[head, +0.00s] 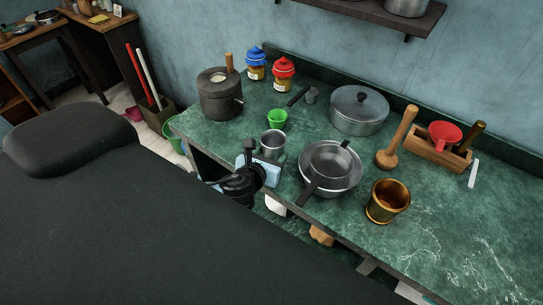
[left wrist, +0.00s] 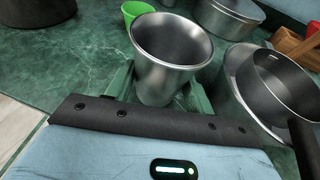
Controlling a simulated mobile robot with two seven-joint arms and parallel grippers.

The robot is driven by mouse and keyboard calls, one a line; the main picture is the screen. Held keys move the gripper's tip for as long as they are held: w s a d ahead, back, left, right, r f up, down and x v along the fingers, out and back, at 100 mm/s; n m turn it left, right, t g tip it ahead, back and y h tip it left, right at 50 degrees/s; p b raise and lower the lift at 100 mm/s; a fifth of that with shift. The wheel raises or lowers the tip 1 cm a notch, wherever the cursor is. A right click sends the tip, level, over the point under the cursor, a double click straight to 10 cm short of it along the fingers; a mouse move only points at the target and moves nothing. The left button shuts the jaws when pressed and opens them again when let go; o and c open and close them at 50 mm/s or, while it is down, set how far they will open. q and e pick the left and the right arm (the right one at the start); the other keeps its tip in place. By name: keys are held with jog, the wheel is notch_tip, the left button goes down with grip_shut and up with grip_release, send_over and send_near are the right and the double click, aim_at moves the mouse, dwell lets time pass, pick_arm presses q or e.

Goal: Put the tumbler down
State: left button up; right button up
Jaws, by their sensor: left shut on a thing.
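The steel tumbler (head: 273,141) is upright near the front edge of the green marbled counter (head: 235,157). It fills the middle of the left wrist view (left wrist: 165,75), mouth up and empty as far as I see. My left gripper (head: 267,157) reaches in from the front edge and is shut on the tumbler, with a finger on each side of its lower part. I cannot tell whether the tumbler's base touches the counter. My right gripper is not in view.
A green cup (head: 277,119) stands just behind the tumbler. A steel bowl (head: 345,185) with a dark pan (head: 331,160) in it is close on the right. A dark pot (head: 217,100) stands back left. A brass mortar (head: 385,204) is further right. Bare counter lies left of the tumbler.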

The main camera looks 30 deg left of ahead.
pick_arm(q)
jog(key=shift+f, duration=0.5)
jog(key=shift+f, duration=0.15)
jog(key=o, duration=1.1)
